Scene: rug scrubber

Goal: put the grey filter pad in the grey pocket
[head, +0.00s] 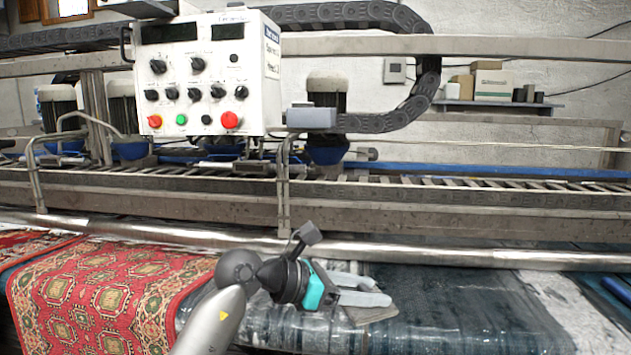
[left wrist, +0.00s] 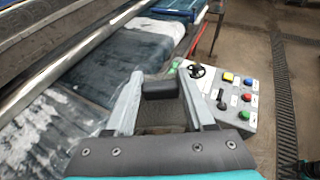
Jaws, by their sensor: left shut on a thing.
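My left gripper (head: 381,291) reaches in over the wet blue rug in the head view. It is shut on the grey filter pad (head: 374,314), whose thin grey-brown edge shows below the fingers. In the left wrist view, the gripper (left wrist: 159,78) has its two grey fingers on either side of the pad's dark block-shaped grip (left wrist: 160,89). The pad's flat grey part (left wrist: 160,118) lies below and behind this grip. I cannot tell whether the pad touches the rug. I cannot make out the grey pocket in either view. My right gripper is not in view.
A white control box (head: 205,75) hangs above the rails. A steel roller (head: 450,253) crosses behind the gripper. A red patterned rug (head: 95,290) lies left, a wet blue rug (head: 480,310) right. A button panel (left wrist: 232,105) stands close right in the wrist view.

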